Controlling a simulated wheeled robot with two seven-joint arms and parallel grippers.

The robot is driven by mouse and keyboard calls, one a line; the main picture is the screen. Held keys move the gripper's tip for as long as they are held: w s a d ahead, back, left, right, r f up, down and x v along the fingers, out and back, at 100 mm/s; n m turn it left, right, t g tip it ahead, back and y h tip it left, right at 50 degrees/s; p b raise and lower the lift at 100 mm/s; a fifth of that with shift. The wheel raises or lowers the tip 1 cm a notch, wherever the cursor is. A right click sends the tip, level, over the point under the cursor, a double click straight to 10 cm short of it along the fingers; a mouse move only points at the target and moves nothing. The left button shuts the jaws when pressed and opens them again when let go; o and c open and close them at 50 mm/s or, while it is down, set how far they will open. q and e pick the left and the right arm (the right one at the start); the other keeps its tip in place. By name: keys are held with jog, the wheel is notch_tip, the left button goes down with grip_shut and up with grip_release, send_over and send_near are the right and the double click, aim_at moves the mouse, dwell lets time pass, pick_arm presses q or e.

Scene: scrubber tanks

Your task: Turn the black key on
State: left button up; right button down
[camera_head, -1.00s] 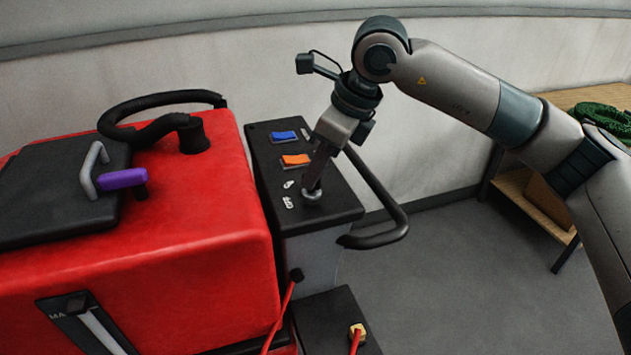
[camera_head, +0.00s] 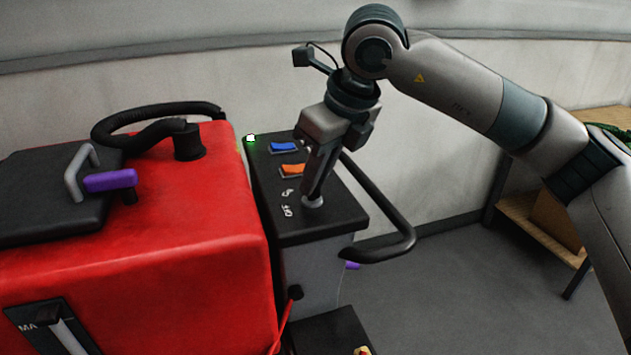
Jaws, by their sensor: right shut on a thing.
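The key switch (camera_head: 313,202) is a round silver collar on the black control panel (camera_head: 268,218) of the red machine. My right gripper (camera_head: 315,190) points down onto it from above and is shut at the collar. The black key itself is hidden between the fingers. A small light (camera_head: 250,138) at the panel's far left corner glows green-white. My left gripper is not in view.
The panel also has a blue rocker switch (camera_head: 284,147) and an orange rocker switch (camera_head: 292,170). A black handlebar (camera_head: 385,250) curves out on the right. The red tank (camera_head: 170,240), with a purple-handled latch (camera_head: 110,180), fills the left. Wooden shelving (camera_head: 525,205) stands far right.

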jog(key=shift+r, duration=0.1)
jog(key=c, duration=1.8)
grip_release()
jog(key=shift+s+d+r, duration=0.1)
jog(key=shift+d+r, duration=0.05)
jog(key=shift+r, duration=0.4)
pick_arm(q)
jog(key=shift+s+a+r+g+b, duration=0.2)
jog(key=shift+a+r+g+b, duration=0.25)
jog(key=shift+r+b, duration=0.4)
pick_arm(e)
jog(key=shift+v, duration=8.15)
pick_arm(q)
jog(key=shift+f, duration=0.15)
pick_arm(e)
jog(key=shift+d+f, duration=0.1)
